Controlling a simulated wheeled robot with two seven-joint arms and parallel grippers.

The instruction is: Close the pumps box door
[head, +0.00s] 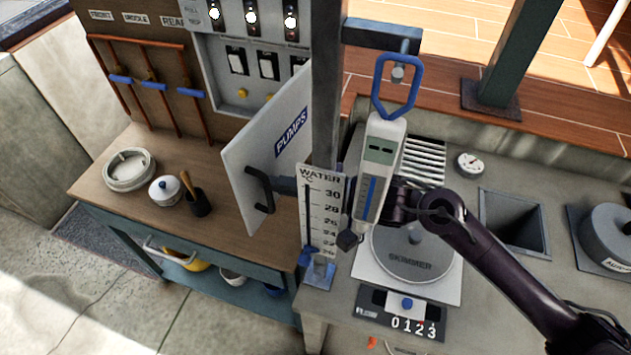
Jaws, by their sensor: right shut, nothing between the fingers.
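The pumps box door (270,150) is a white panel with a blue PUMPS label and a black bar handle (261,190). It stands swung out from the grey switch box (238,75), open. My right gripper (390,207) is to the right of the door, beyond the post and the water gauge board. It is shut and empty. Its fingers are mostly hidden by the hanging white meter (380,165); I cannot tell whether it touches the meter. It is apart from the door handle. My left gripper is not in view.
A dark post (327,90) and the water gauge board (321,205) stand between gripper and door. A skimmer lid (413,252) and counter display (401,312) lie below the arm.

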